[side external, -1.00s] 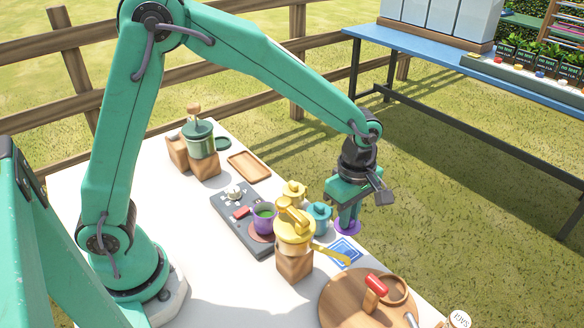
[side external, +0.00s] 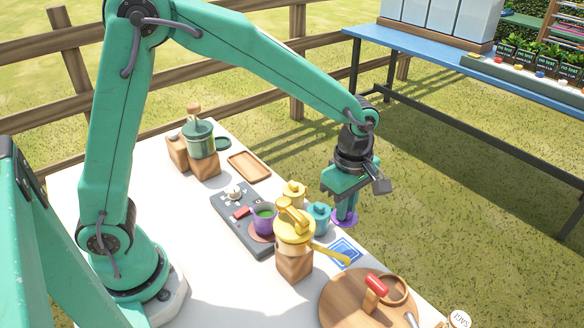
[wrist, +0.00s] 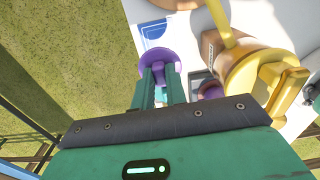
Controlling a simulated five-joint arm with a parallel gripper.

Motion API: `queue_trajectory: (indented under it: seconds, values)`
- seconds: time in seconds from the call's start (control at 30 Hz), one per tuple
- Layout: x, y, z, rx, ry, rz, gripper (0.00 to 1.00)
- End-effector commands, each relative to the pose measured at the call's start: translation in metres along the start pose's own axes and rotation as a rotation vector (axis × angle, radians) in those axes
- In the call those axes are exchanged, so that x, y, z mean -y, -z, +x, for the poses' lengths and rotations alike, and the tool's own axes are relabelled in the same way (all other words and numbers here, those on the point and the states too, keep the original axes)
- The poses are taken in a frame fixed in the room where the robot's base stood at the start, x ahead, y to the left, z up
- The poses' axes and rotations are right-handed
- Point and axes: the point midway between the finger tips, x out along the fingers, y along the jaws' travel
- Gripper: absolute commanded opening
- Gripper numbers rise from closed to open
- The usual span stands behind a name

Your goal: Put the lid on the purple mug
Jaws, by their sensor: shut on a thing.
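The purple lid (side external: 345,218) is a small disc held below my gripper (side external: 346,205) at the table's right edge, clear of the mug. My gripper is shut on the lid; the wrist view shows the lid (wrist: 158,64) at the tips of the green fingers (wrist: 157,80). In that view a purple patch, likely the mug (wrist: 210,90), shows partly hidden beyond the fingers.
A yellow pot (side external: 294,233) on a wooden block stands just right of the mug, its spout pointing right. A small yellow pot (side external: 293,193) and teal pot (side external: 318,217) stand between mug and lid. A wooden round board (side external: 345,305) lies at the front right.

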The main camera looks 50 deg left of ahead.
Motion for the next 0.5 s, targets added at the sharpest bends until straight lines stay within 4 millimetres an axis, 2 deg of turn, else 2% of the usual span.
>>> queue_trajectory:
  seconds: [0.27,0.5]
  values:
    - [0.017,0.04,-0.02,0.001,-0.003,-0.117,0.0]
    - [0.047,0.086,-0.039,0.001,-0.003,-0.27,0.0]
